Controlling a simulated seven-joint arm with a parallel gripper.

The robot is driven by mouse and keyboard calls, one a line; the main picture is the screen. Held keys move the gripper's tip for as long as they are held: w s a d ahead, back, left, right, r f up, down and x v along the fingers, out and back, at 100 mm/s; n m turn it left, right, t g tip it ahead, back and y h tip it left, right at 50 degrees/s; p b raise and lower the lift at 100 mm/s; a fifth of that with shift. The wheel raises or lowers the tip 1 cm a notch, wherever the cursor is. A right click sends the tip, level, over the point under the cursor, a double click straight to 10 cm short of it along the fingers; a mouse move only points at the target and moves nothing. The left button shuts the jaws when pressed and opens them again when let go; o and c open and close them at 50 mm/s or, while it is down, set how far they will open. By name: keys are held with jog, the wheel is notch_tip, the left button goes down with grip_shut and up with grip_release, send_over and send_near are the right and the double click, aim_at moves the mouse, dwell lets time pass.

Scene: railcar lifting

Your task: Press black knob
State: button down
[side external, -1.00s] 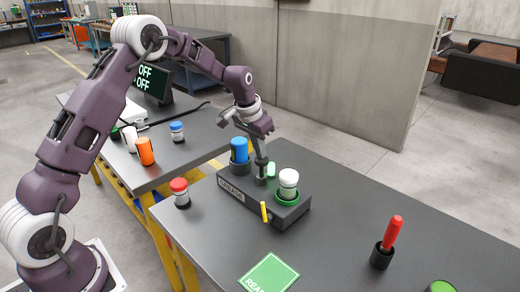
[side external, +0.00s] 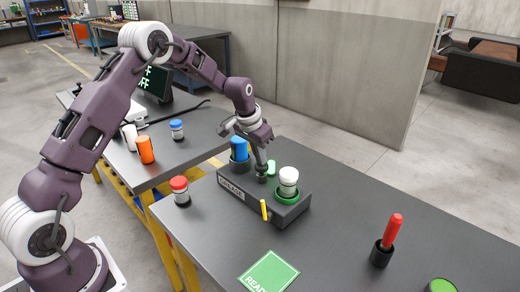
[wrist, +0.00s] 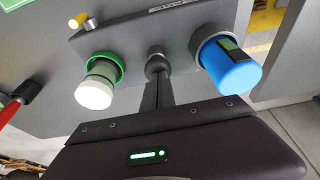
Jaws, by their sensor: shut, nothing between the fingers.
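The black knob (wrist: 156,59) stands up from the dark grey box labelled "GREASE" (side external: 231,190). It sits between a green ring holding a white-capped container (wrist: 97,88) and a grey cup holding a blue cylinder (wrist: 228,68). My gripper (side external: 261,168) is shut and empty, pointing down with its fingertips at the knob. In the wrist view the closed fingers (wrist: 156,82) meet the knob's near side and appear to touch it. The fingers partly hide the knob. I cannot tell how far it is pressed.
A yellow peg (side external: 265,211) stands at the box's front. A red-capped jar (side external: 180,191) is to the left. A green card (side external: 269,275) and a red-handled tool in a black holder (side external: 388,240) are nearer the front and right. The table's back right is clear.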

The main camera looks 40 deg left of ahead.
jog(key=w+v, duration=0.1)
jog(key=v, duration=1.2)
jog(key=shift+r, duration=0.55)
jog(key=s+d+r+t, duration=0.1)
jog(key=s+d+r, duration=0.35)
jog(key=s, duration=0.45)
jog(key=s+d+r, duration=0.3)
jog(key=s+r, duration=0.3)
jog(key=s, duration=0.3)
jog(key=s+d+f, duration=0.1)
jog(key=s+f, duration=0.1)
jog(key=s, duration=0.7)
jog(key=s+d+f+t, duration=0.1)
jog(key=s+d+f, duration=0.1)
jog(key=s, duration=0.7)
jog(key=shift+d, duration=0.15)
